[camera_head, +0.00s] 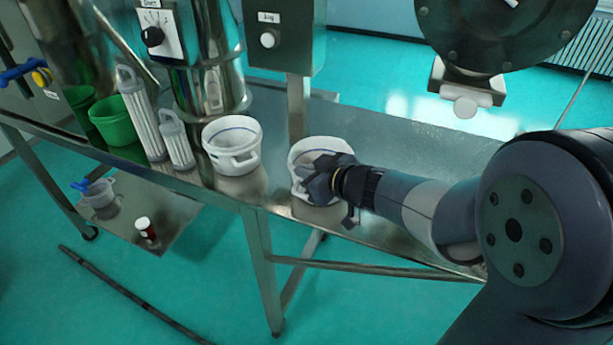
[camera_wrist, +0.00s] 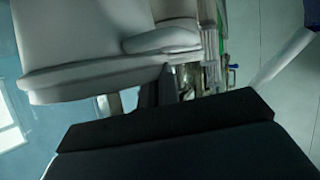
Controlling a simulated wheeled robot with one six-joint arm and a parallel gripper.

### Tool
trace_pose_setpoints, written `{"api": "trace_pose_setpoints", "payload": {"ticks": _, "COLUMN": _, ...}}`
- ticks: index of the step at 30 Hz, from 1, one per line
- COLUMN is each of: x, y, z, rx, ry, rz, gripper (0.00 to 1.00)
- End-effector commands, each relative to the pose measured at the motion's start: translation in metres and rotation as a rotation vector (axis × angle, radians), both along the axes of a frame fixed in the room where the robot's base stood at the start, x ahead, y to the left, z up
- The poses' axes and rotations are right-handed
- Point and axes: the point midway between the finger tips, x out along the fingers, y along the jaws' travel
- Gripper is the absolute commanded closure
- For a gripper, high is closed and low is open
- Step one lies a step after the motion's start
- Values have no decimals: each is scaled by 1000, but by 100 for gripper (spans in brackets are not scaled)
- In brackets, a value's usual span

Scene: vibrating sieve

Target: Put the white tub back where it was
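Two white tubs show in the head view. One white tub (camera_head: 232,150) stands upright on the steel table with its handle facing the front. The other white tub (camera_head: 306,150) is to its right, near the front edge, with my gripper (camera_head: 322,184) against its front right side. I cannot tell whether this tub rests on the table or is just above it. In the wrist view, a white tub (camera_wrist: 80,45) with its rim and handle fills the upper left, close to a dark finger of my gripper (camera_wrist: 158,88). The fingertips are mostly hidden, so their grip on the tub is unclear.
White ribbed cylinders (camera_head: 142,115) and green containers (camera_head: 114,122) stand left on the steel table (camera_head: 400,150). A steel machine (camera_head: 212,85) and a grey control box (camera_head: 286,35) rise behind the tubs. The table is clear to the right. A lower shelf holds a small jar (camera_head: 146,228).

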Motion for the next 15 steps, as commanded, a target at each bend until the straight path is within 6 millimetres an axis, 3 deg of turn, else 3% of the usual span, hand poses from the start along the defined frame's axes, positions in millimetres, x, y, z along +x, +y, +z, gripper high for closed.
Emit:
{"api": "trace_pose_setpoints", "payload": {"ticks": 10, "x": 0, "y": 0, "z": -2, "rx": 1, "ry": -2, "rz": 1, "gripper": 100}}
{"api": "trace_pose_setpoints", "payload": {"ticks": 15, "x": 0, "y": 0, "z": -2, "rx": 0, "ry": -1, "rz": 1, "gripper": 86}}
